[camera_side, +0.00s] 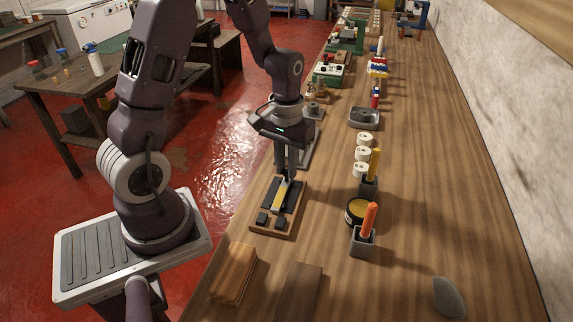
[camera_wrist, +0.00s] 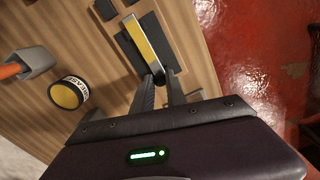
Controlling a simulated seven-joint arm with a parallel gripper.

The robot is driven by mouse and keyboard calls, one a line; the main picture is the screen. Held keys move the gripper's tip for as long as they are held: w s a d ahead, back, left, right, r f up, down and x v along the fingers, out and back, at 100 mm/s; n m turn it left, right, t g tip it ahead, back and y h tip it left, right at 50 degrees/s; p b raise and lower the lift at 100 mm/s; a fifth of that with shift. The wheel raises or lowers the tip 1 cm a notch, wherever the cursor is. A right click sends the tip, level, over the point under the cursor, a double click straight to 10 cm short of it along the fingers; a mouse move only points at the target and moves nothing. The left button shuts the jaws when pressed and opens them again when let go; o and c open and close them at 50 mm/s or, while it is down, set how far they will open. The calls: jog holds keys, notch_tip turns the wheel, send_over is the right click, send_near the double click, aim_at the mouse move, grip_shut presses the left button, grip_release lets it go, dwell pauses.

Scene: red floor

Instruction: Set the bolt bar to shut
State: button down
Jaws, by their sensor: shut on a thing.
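The bolt bar (camera_side: 279,195) is a yellow bar on a small wooden board (camera_side: 259,228) with dark plates. My gripper (camera_side: 286,178) points down at the bar's near end. In the wrist view my gripper (camera_wrist: 161,75) is shut on that end, and its fingertips partly hide the held part.
Right of the board stand a round grease tin (camera_side: 357,211), a holder with an orange handle (camera_side: 368,218) and one with a yellow handle (camera_side: 374,163). Wooden blocks (camera_side: 234,273) lie in front. The table's left edge is close to the board. The right side is mostly clear.

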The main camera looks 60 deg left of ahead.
aim_at(282, 192)
dwell(0.7)
jog(key=shift+s+d, duration=1.35)
jog(key=shift+d, duration=0.05)
jog(key=c, duration=1.3)
grip_release()
jog(key=shift+c, duration=0.2)
notch_tip(282, 192, up, 7)
jog(key=shift+r, duration=0.1)
